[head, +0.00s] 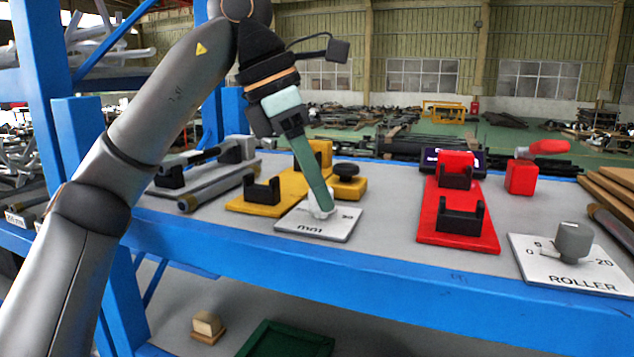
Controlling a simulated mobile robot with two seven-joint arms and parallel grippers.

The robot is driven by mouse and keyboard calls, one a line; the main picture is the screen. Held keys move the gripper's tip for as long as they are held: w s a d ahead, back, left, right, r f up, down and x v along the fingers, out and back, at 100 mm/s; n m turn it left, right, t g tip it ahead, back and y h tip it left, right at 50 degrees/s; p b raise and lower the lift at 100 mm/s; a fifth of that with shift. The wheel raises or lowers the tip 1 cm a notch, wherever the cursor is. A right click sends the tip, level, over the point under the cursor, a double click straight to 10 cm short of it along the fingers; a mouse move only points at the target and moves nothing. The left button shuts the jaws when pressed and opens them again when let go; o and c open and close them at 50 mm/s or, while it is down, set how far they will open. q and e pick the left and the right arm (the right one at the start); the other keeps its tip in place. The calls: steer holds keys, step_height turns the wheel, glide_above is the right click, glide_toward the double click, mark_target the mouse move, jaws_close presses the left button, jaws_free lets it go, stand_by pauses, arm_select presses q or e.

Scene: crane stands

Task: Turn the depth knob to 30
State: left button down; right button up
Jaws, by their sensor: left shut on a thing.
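The depth knob (313,212) is pale and sits on a white plate (320,234) at the front edge of the blue-framed bench. The plate reads "mm" at the front and "30" at its right side. My left gripper (320,204) comes down from above with its green fingers shut on the depth knob. The fingers cover most of the knob, so where its pointer stands cannot be told. My right gripper is out of view.
A red stand (450,240) is to the right. The ROLLER plate (535,262) with a grey knob (573,240) is at far right.

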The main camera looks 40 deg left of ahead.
arm_select(q)
steer(key=m+g, duration=0.1)
steer(key=m, duration=0.2)
steer(key=shift+w+a+m+h, duration=0.1)
steer(key=shift+m+h, duration=0.2)
steer(key=shift+h, duration=0.1)
steer(key=shift+m+g, duration=0.9)
steer(key=shift+m, duration=1)
steer(key=c, duration=0.5)
jaws_free()
steer(key=shift+r+h, duration=0.1)
steer(key=shift+h, duration=0.2)
steer(key=v, duration=0.7)
steer(key=shift+r, duration=0.2)
steer(key=shift+a, duration=0.1)
